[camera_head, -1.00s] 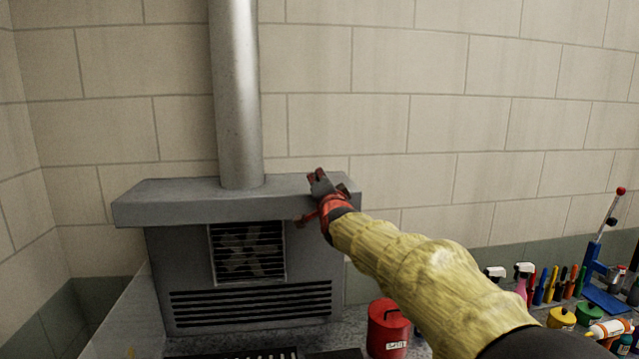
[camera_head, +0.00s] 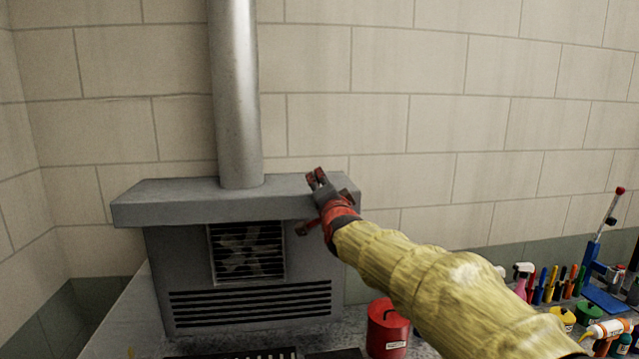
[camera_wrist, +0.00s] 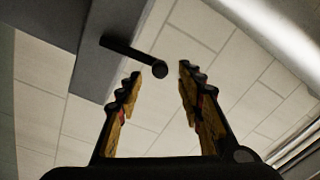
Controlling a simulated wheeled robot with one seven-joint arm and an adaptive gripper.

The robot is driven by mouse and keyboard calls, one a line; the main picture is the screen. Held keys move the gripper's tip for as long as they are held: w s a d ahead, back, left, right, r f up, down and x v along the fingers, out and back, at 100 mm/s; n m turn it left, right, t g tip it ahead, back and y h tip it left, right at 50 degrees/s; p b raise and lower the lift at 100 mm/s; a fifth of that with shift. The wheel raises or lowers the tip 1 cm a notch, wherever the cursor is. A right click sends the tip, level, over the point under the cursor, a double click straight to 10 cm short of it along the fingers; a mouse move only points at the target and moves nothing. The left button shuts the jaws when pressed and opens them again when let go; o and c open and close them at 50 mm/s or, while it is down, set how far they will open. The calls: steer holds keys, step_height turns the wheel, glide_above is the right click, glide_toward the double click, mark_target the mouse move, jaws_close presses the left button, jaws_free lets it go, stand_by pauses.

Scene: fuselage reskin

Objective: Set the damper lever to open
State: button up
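The damper lever (camera_wrist: 128,53) is a dark bar with a round knob at its end, sticking out from the grey hood (camera_wrist: 97,50) in the wrist view. My gripper (camera_wrist: 161,72) is open, with its two jagged fingers apart. The lever's knob appears in the gap between the fingertips; I cannot tell how far beyond them it is. No contact shows. In the head view my gripper (camera_head: 309,203) is at the right end of the hood (camera_head: 165,203), and I cannot pick out the lever clearly there.
A metal flue pipe (camera_head: 236,100) rises from the hood against the block wall. A red canister (camera_head: 388,330) stands on the bench below my arm. Bottles, pens and tools (camera_head: 560,285) crowd the right side. The wall area above my arm is clear.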

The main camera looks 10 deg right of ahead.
steer(key=s, duration=0.8)
steer(key=shift+s+f, duration=0.2)
steer(key=shift+f, duration=0.05)
steer(key=shift+d, duration=0.1)
steer(key=s+a+f+n+g+y, duration=0.1)
steer(key=s+f+n+g, duration=0.2)
steer(key=f, duration=0.6)
steer(key=s+a+f+n+g+y, duration=0.1)
steer(key=s+a+f+n+g, duration=0.2)
steer(key=f, duration=0.6)
steer(key=s+d+f+n+g+b, duration=0.2)
steer(key=s+f, duration=0.3)
steer(key=s, duration=0.7)
steer(key=s+d+f+n+g+h+b, duration=0.1)
steer(key=s+d+f, duration=0.3)
steer(key=s, duration=0.8)
steer(key=s+d+f+n+g+h+b, duration=0.1)
steer(key=s+d+f+n+g+b, duration=0.1)
steer(key=s+f, duration=0.6)
steer(key=s+d+g+b, duration=0.1)
steer(key=s+g+b, duration=0.1)
steer(key=s, duration=0.1)
steer(key=shift+s+d+f+n, duration=0.2)
steer(key=shift+s+f+n, duration=0.1)
steer(key=shift+s, duration=0.1)
